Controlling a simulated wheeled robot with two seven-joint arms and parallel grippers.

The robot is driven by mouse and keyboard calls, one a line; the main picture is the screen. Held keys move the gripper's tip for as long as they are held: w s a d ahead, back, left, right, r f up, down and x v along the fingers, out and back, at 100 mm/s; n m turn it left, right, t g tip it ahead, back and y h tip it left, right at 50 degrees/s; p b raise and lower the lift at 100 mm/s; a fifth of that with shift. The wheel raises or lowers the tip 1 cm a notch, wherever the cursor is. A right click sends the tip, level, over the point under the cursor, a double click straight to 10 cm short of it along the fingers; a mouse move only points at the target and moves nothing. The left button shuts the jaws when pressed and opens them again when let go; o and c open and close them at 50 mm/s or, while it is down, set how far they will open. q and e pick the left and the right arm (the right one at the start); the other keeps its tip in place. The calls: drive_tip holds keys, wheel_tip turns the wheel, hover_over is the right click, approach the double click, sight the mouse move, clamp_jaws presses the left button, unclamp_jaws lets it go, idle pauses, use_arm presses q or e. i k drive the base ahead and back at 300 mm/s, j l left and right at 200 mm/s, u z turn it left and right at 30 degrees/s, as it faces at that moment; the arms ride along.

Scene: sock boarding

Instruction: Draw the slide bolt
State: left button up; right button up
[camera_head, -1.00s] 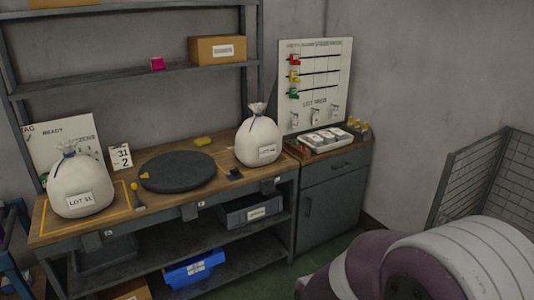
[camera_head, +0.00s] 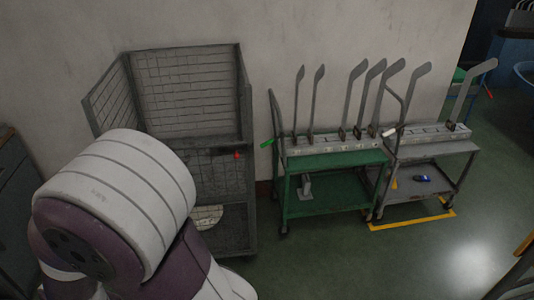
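A grey wire-mesh cage cart (camera_head: 248,190) stands against the wall, left of centre. A small red knob (camera_head: 237,155) sits on its front rail near the right post; it may belong to the slide bolt, but the bolt itself is too small to make out. Neither of my grippers is in view. A white and purple part of my own arm fills the lower left and hides the cage's lower left front.
A green cart (camera_head: 330,200) with upright grey boards (camera_head: 297,100) stands right of the cage. A grey cart (camera_head: 434,148) with similar boards stands beyond it, by yellow floor tape (camera_head: 412,222). Green floor (camera_head: 350,265) is clear in front.

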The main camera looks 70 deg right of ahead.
sight(236, 156)
drive_tip(key=z, duration=2.35)
drive_tip(key=i+j, duration=0.25)
drive_tip(key=i, duration=0.25)
drive_tip(key=i+j, duration=0.25)
drive_tip(key=i, duration=0.25)
drive_tip(key=i+j, duration=0.2)
drive_tip(key=i, duration=0.3)
drive_tip(key=i+j, duration=0.25)
drive_tip(key=i, duration=0.25)
